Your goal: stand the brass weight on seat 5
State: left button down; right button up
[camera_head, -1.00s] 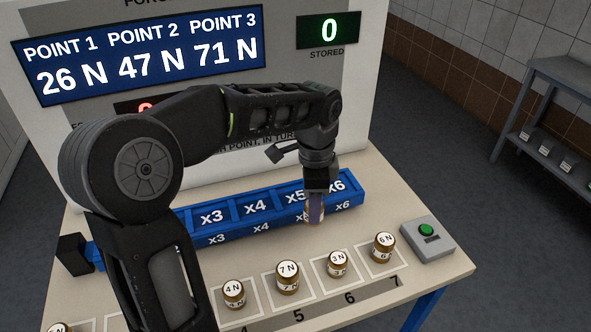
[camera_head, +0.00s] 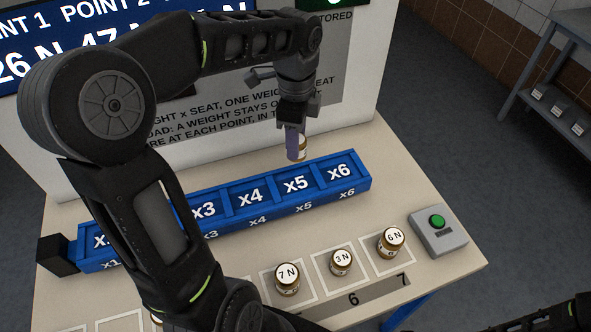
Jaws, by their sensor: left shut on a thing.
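The blue bar (camera_head: 223,226) lies across the table with a row of open seats marked up to x6. Its x5 seat (camera_head: 296,184) looks empty. My left gripper (camera_head: 297,135) points down and is shut on a brass weight (camera_head: 301,148) with a pale label, partly hidden by a finger. In the picture the weight is just above the x5 seat's back edge, apart from the bar. Its exact height and depth are hard to tell.
Brass weights marked 7 N (camera_head: 287,279), 3 N (camera_head: 341,262) and 6 N (camera_head: 391,241) stand on squares in front of the bar. A grey box with a green button (camera_head: 438,222) is at right. The panel (camera_head: 345,95) stands behind.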

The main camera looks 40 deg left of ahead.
pick_arm(q)
jog(key=shift+s+d+r, duration=0.15)
jog(key=shift+s+d, duration=0.1)
jog(key=shift+a+f, duration=0.1)
jog(key=shift+f, duration=3.1)
jog(key=shift+f, duration=1.85)
jog(key=shift+f, duration=0.25)
jog(key=c, duration=0.9)
grip_release()
jog(key=shift+r, duration=0.1)
jog(key=shift+o, duration=0.2)
jog(key=shift+r, duration=0.1)
notch_tip(320, 180, up, 12)
jog(key=shift+r, duration=0.1)
